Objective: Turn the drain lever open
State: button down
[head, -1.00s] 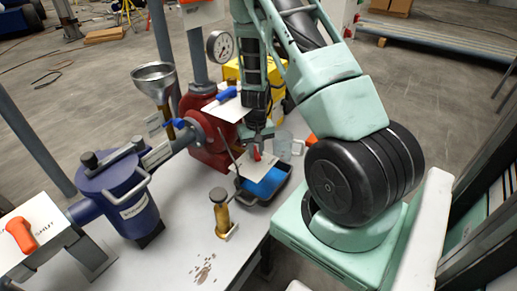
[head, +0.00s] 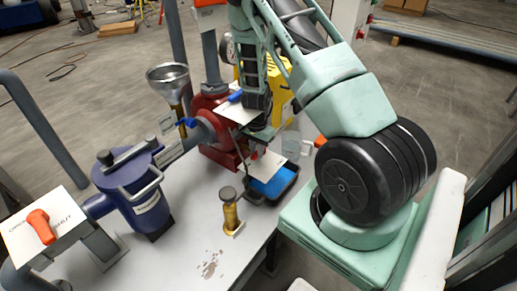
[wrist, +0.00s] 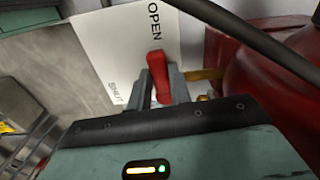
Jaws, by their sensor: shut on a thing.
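The red lever (wrist: 158,75) stands between my gripper's two grey fingers in the wrist view. Behind it is a white plate (wrist: 120,45) marked OPEN at the top and SHUT lower down. My gripper (wrist: 160,88) is shut on the red lever. In the head view my gripper (head: 250,150) is low beside the red housing (head: 215,150), just above the pale plate (head: 266,166). My wrist and gripper largely hide the lever there. The tip of the lever lies near the plate's edge, close to the lettering.
A black tray with blue inside (head: 272,187) sits below the plate, and a clear jug (head: 295,147) stands behind it. A brass post (head: 231,210) stands in front. A blue vessel (head: 135,200) and an orange lever on a sign (head: 40,226) are at left. A dark bar (wrist: 245,35) crosses the wrist view.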

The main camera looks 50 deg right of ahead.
jog(key=shift+w+m, duration=0.2)
jog(key=shift+m, duration=0.4)
jog(key=c, duration=1.3)
grip_release()
